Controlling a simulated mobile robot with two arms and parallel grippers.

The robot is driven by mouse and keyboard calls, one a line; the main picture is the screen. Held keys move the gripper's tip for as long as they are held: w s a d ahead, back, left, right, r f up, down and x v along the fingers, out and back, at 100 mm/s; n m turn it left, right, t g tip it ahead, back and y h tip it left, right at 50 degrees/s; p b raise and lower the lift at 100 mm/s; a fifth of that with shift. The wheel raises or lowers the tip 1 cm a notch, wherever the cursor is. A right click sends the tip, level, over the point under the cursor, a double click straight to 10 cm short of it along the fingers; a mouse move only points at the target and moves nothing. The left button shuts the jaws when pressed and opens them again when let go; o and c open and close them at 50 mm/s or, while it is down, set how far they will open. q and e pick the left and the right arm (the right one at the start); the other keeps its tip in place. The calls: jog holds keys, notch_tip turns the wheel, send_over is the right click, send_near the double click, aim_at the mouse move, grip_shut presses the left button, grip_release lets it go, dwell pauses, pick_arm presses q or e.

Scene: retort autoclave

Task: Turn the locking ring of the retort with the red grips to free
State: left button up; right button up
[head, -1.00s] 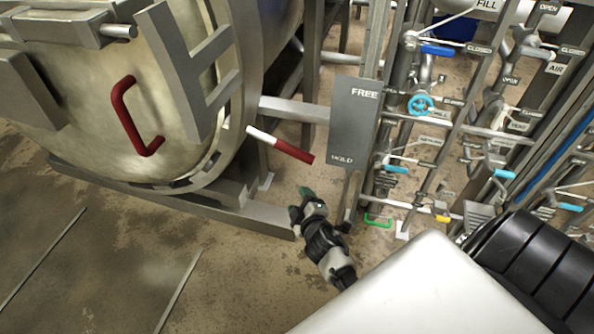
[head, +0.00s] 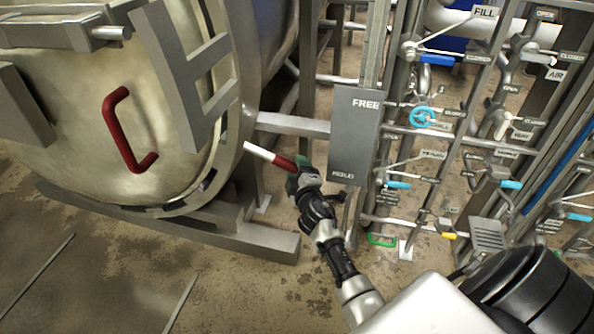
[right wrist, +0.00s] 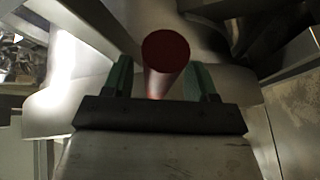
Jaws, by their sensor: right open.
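The retort (head: 80,90) is a large metal drum at the left of the head view, with a grey locking ring (head: 232,130) at its edge. A red-gripped handle (head: 283,161) with a white shaft sticks out from the ring to the right, beside a grey plate (head: 355,135) marked FREE at the top and HOLD-like lettering low down. My right gripper (head: 300,168) is at the handle's red end. In the right wrist view the red grip (right wrist: 166,52) lies between the two green fingers (right wrist: 160,82), which stand apart with gaps on both sides. My left gripper is out of view.
A curved red handle (head: 128,130) sits on the retort's face. A rack of pipes and valves, with a blue handwheel (head: 422,117) and a green handle (head: 382,240), stands right of the plate.

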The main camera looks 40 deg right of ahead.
jog(key=shift+w+d, duration=0.1)
jog(key=shift+w, duration=0.3)
jog(key=shift+c, duration=0.3)
grip_shut()
